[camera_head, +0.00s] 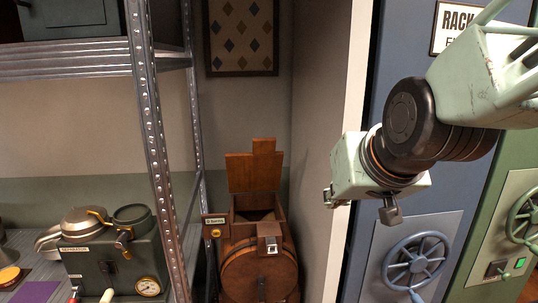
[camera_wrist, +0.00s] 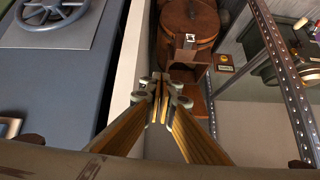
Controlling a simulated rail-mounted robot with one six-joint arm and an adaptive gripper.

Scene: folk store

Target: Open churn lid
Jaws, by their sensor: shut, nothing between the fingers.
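The wooden churn (camera_head: 260,272) stands on the floor at lower centre in the head view, a round barrel with a square box mouth (camera_head: 258,213) on top. Its wooden lid (camera_head: 253,172) stands upright at the back of the mouth, and the mouth is open. A metal latch (camera_head: 271,245) sits on the front. The churn also shows at the top of the wrist view (camera_wrist: 186,28). My gripper (camera_head: 372,175) is to the right of the churn and above it, apart from it. In the wrist view its fingers (camera_wrist: 160,98) are together and empty.
A metal shelf post (camera_head: 160,160) stands left of the churn, with a separator (camera_head: 110,255) on the shelf. A small sign (camera_head: 214,226) is beside the mouth. A pale wall edge (camera_head: 340,110) and blue cabinet (camera_head: 385,225) with a handwheel (camera_head: 418,262) are on the right.

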